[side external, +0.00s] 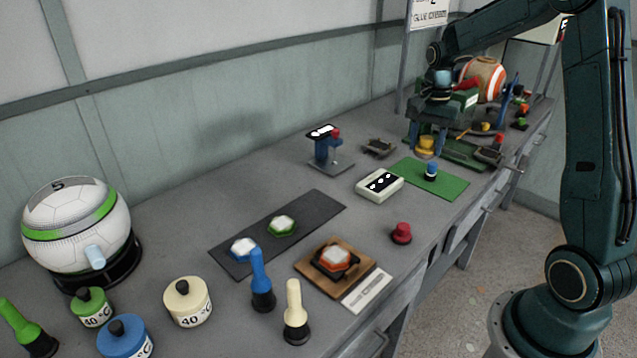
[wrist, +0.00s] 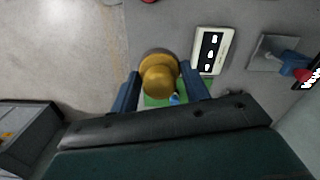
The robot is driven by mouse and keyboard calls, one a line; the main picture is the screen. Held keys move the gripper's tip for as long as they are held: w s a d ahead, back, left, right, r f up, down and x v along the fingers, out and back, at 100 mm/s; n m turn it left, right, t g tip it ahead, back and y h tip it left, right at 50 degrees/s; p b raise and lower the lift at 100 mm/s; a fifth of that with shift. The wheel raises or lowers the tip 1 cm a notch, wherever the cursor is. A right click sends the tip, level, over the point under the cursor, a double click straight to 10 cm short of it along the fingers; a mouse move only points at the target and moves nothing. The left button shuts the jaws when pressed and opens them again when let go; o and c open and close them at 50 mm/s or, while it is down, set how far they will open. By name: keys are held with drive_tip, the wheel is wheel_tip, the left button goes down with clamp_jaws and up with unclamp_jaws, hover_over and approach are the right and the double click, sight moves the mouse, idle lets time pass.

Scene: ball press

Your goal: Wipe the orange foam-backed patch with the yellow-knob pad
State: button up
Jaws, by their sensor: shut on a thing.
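The yellow-knob pad (side external: 425,145) is held between the blue fingers of my gripper (side external: 426,137) at the back right of the bench. In the wrist view the yellow knob (wrist: 159,75) fills the space between the two fingers of my gripper (wrist: 162,86), and its round base shows behind it. The orange foam-backed patch (side external: 336,256) lies on a brown wooden board (side external: 309,265) near the front edge, well apart from my gripper. I cannot make the patch out in the wrist view.
A green mat (side external: 452,190) with a blue-knobbed piece (side external: 431,170) lies nearer than my gripper. A pale box (side external: 379,185), a red knob (side external: 401,233), a blue stand (side external: 324,147) and a dark mat (side external: 323,207) with two white-topped patches are around. Bottles and jars crowd the front left.

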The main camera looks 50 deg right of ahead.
idle(0.3)
drive_tip(key=shift+o, duration=1.1)
drive_tip(key=shift+c, duration=0.4)
drive_tip(key=shift+w+a+f, duration=0.15)
drive_tip(key=shift+w+a, duration=0.05)
drive_tip(key=shift+a, duration=0.3)
drive_tip(key=w+a+f, duration=0.1)
drive_tip(key=a+f, duration=0.2)
drive_tip(key=a, duration=0.8)
drive_tip(key=w+a+f, duration=0.2)
drive_tip(key=a+f, duration=0.2)
drive_tip(key=a, duration=0.8)
drive_tip(key=shift+a+f, duration=0.25)
